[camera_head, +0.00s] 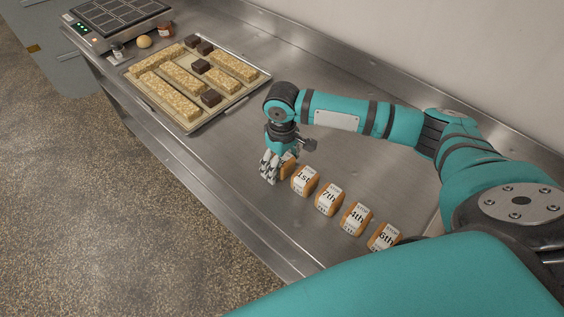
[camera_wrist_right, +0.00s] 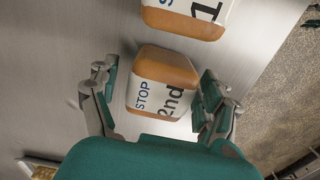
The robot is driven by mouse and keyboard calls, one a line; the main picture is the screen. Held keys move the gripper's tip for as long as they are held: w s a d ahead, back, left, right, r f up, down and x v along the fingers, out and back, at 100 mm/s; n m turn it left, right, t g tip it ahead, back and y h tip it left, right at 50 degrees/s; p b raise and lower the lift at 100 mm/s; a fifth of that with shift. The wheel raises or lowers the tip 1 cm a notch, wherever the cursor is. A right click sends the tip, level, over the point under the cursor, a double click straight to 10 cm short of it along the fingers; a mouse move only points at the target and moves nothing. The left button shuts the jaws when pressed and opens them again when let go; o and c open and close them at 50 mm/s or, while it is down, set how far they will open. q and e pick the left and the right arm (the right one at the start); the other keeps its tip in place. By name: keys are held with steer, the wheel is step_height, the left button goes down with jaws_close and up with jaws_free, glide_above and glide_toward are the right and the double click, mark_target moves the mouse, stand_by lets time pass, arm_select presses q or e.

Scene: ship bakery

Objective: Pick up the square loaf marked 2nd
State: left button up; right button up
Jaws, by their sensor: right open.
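The square loaf marked 2nd (camera_wrist_right: 160,84) is brown with a white paper band. In the right wrist view it lies between the two spread fingers of my right gripper (camera_wrist_right: 160,98), with a gap visible on the left side; I cannot tell whether the right finger touches it. In the head view my right gripper (camera_head: 275,165) is over this loaf (camera_head: 289,169) and hides most of it. The loaf marked 1st (camera_head: 305,181) stands beside it, and also shows at the top of the wrist view (camera_wrist_right: 190,15). My left gripper is not in view.
More banded loaves marked 7th (camera_head: 329,198), 4th (camera_head: 356,218) and 6th (camera_head: 384,237) continue the row towards me on the steel counter (camera_head: 225,185). A tray (camera_head: 214,122) with long bars and dark blocks lies at the far left. The wall is behind.

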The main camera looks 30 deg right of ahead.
steer(key=shift+c, duration=0.4)
steer(key=c, duration=1.2)
steer(key=shift+r, duration=0.1)
